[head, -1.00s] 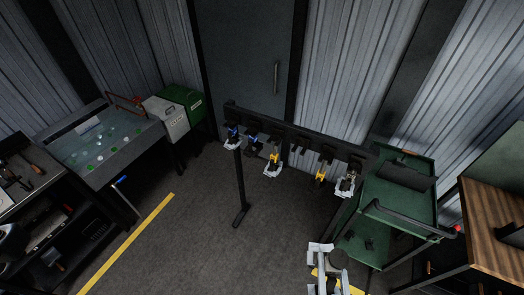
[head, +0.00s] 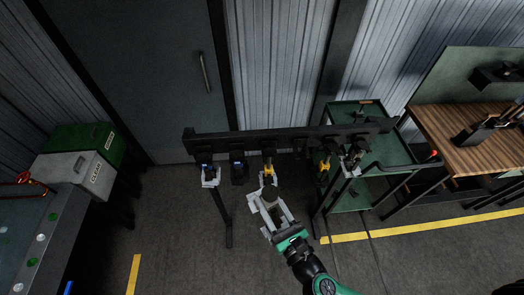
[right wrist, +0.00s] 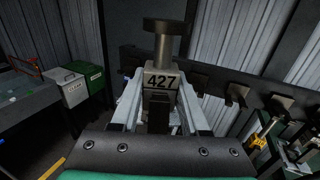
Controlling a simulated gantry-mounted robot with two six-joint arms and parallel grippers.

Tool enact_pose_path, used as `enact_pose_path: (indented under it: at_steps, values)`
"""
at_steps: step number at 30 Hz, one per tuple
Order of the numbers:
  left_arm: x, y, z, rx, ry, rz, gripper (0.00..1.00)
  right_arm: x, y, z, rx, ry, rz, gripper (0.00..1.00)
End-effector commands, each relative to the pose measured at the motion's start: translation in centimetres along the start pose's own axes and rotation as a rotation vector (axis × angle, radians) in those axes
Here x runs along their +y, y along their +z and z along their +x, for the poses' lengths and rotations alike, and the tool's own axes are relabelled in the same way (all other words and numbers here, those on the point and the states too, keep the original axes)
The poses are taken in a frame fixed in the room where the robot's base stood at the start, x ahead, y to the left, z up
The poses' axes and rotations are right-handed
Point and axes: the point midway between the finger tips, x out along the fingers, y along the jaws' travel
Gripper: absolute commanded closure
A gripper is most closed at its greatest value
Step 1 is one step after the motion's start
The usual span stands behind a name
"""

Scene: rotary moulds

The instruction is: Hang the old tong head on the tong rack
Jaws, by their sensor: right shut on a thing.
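The old tong head (right wrist: 161,80) is a grey metal block marked 427, with a stem and a dark round knob. My right gripper (head: 266,197) is shut on it; the wrist view shows a finger on each side of the block. The black tong rack (head: 225,141) stands ahead, with a long bar on posts. The gripper and held head are in front of the bar's middle and overlap a yellow hanging head (head: 268,168) in the picture. I cannot tell whether the held head touches the rack. My left gripper is out of view.
Other heads hang on the rack: blue and white (head: 210,174), dark (head: 239,172), yellow (head: 322,172) and white (head: 349,163). A green cart (head: 372,187) stands behind its right end. White and green bins (head: 75,172) stand left. Floor in front is clear.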

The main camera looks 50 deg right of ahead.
Motion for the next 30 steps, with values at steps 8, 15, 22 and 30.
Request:
enact_pose_path:
  at_steps: [8, 15, 22, 30]
  values:
    - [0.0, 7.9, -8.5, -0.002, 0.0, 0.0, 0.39, -10.6, -12.5, 4.0, -0.003, -0.239, 0.0, 1.0]
    - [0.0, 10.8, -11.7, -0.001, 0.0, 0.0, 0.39, -17.6, -17.5, 4.8, -0.005, -0.375, 0.0, 1.0]
    - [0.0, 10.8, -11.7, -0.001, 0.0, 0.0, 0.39, -18.7, -17.6, 4.8, -0.005, -0.395, 0.001, 1.0]
    - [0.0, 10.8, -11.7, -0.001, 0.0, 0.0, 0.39, -18.9, -17.6, 5.6, -0.005, -0.394, 0.001, 1.0]
